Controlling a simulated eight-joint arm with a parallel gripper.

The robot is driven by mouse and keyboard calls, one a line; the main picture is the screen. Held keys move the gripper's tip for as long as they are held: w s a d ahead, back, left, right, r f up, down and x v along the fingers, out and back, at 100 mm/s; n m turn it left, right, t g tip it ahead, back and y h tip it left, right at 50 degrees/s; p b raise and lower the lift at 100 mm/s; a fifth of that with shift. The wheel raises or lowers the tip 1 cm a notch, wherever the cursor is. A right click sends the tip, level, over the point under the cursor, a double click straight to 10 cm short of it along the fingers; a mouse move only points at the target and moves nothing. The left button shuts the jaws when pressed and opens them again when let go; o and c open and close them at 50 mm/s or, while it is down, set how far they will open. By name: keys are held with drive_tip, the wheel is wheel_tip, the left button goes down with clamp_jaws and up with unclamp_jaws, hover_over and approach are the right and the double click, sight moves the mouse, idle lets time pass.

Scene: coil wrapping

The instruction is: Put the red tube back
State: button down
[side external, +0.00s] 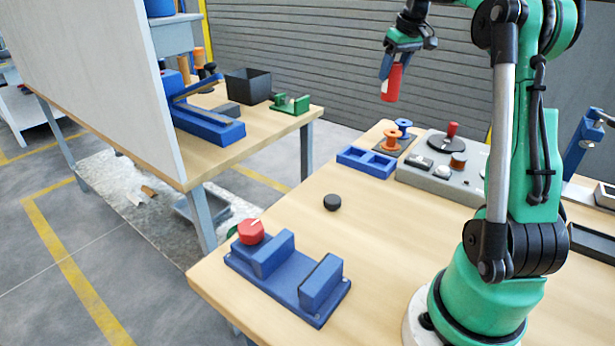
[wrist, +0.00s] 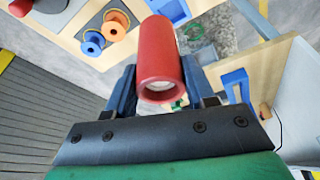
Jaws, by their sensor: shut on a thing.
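The red tube (side external: 391,85) hangs below my gripper (side external: 388,66), in the air above the far side of the near workbench in the side view. In the wrist view the red tube (wrist: 160,62) sits between the two blue fingers of my gripper (wrist: 158,82), which are shut on it. Its open, hollow end faces the wrist camera. A blue two-compartment tray (side external: 352,162) lies on the near workbench, below the tube and to its left in the side view, apart from it. I cannot tell which spot the tube came from.
Orange and blue spools (side external: 392,142) stand beside the tray, next to a grey machine (side external: 412,178) with a red-topped handle. A black disc (side external: 332,202) and a blue fixture (side external: 290,277) with a red knob are nearer. Another bench (side external: 262,122) stands behind, partly hidden by a white panel.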

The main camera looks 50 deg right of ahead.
wheel_tip(320, 180, down, 18)
drive_tip(key=shift+r, duration=0.1)
idle(0.5)
drive_tip(key=shift+c, duration=1.5)
unclamp_jaws()
drive_tip(key=v, duration=1.2)
drive_tip(key=w+a+r+n+t, duration=0.1)
drive_tip(key=w+a, duration=0.1)
drive_tip(key=a, duration=0.5)
drive_tip(key=w+a+n, duration=0.1)
drive_tip(key=w+a, duration=0.2)
drive_tip(key=a, duration=0.4)
drive_tip(key=s+a+f+n+t, duration=0.1)
drive_tip(key=a+f, duration=0.1)
drive_tip(key=a, duration=0.7)
drive_tip(key=s+a+f+n+t+y, duration=0.1)
drive_tip(key=s+a+t, duration=0.1)
drive_tip(key=a, duration=0.7)
drive_tip(key=shift+s+f+n, duration=0.2)
drive_tip(key=shift+f+n, duration=0.1)
drive_tip(key=shift+f, duration=0.05)
